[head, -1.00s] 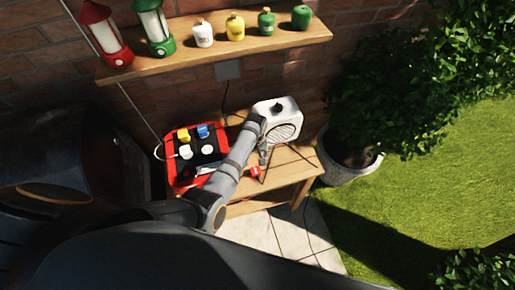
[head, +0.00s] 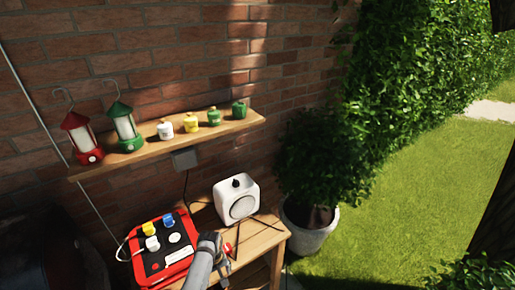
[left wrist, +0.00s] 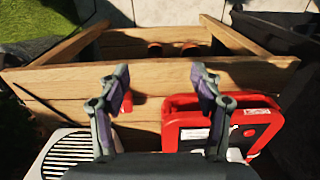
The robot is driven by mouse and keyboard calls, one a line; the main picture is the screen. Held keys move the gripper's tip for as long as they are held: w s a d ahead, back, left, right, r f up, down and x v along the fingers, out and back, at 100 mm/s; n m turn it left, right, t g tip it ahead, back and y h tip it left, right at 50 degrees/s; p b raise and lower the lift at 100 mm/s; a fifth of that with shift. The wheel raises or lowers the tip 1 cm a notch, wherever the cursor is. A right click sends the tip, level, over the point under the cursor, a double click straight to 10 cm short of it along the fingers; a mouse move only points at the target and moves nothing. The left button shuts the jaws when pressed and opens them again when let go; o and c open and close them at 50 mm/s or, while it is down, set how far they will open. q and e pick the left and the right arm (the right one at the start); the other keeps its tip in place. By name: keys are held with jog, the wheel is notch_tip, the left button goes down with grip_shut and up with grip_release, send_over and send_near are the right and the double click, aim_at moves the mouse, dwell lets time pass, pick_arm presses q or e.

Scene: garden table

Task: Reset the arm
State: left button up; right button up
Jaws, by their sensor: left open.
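My left gripper (head: 222,268) is at the bottom of the head view, over the front of the wooden table (head: 258,245). In the left wrist view its two fingers (left wrist: 160,88) are spread apart with nothing between them, above the bare planks. A red case with a dark panel (head: 160,266) and colored plugs lies to its left in the head view. A white box-shaped device with a round grille (head: 243,208) stands behind it. A small red object (head: 227,247) is beside the gripper, partly hidden. My right gripper is not in view.
A wall shelf (head: 165,146) holds a red lantern (head: 80,138), a green lantern (head: 125,128) and several small canisters. A potted bush (head: 309,235) stands right of the table. A grey box (head: 185,159) with a cable is under the shelf. Lawn lies to the right.

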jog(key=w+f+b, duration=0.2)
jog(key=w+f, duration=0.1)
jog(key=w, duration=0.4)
pick_arm(q)
jog(key=s+a+f+m+b, duration=0.2)
jog(key=s+a+f+b, duration=0.1)
jog(key=s+f, duration=0.8)
jog(key=s+a+f+m+b, duration=0.25)
jog(key=s+f, duration=0.35)
jog(key=f, duration=0.9)
jog(key=s+a+f+m+b, duration=0.1)
jog(key=s+a+f, duration=0.3)
jog(key=s, duration=0.6)
jog(key=s+a+f+m+t+b, duration=0.1)
jog(key=s+a+f+b, duration=0.2)
jog(key=s+f, duration=0.4)
jog(key=s+a, duration=0.1)
jog(key=s, duration=0.3)
jog(key=shift+f+y+b, duration=0.2)
jog(key=shift+y+b, duration=0.15)
jog(key=shift+y, duration=0.05)
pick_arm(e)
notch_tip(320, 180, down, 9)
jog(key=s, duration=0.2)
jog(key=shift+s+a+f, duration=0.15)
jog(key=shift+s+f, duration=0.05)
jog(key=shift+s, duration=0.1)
